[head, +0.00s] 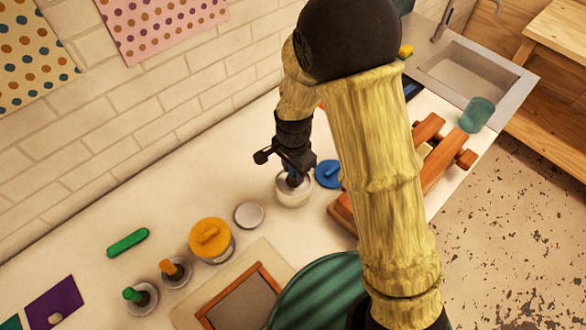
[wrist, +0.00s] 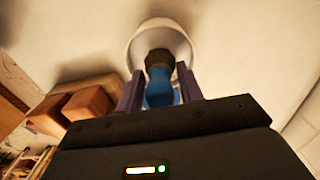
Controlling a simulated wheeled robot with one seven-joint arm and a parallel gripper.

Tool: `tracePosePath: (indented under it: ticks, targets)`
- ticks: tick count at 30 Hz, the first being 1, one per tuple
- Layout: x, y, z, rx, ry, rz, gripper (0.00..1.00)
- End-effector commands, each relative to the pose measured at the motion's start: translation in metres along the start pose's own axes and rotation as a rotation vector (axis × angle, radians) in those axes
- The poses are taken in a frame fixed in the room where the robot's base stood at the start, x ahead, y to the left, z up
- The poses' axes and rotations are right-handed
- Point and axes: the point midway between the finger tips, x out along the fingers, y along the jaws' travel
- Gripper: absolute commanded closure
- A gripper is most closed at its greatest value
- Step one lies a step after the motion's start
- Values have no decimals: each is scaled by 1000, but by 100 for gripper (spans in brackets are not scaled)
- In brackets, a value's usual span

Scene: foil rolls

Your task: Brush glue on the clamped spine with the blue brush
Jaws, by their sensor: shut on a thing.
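My gripper (head: 292,178) is shut on the blue brush. In the wrist view the blue brush (wrist: 160,88) sits between my fingers (wrist: 159,92), with its dark brown end (wrist: 158,58) pointing at the white pot. The white pot (head: 294,195) stands on the counter right below my gripper; it also shows in the wrist view (wrist: 143,38). I cannot tell if the brush end is inside it or just above. The wooden clamp (head: 432,128) lies to the right, partly hidden behind my arm. Its wooden blocks show in the wrist view (wrist: 88,103). I cannot make out the spine.
A blue lid (head: 328,174) lies right of the pot, a pale disc (head: 249,215) left of it. A yellow-lidded jar (head: 211,240) and small pots with orange (head: 174,270) and green (head: 140,297) handles stand further left. A glass (head: 477,114) is near the sink (head: 465,75).

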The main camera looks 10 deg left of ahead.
Motion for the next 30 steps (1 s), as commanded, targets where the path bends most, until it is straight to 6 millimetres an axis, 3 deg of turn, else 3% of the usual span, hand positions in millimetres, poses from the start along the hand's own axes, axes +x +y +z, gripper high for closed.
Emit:
tracePosePath:
  ticks: [30]
  targets:
    - [9, 0, 0, 0, 0, 0, 86]
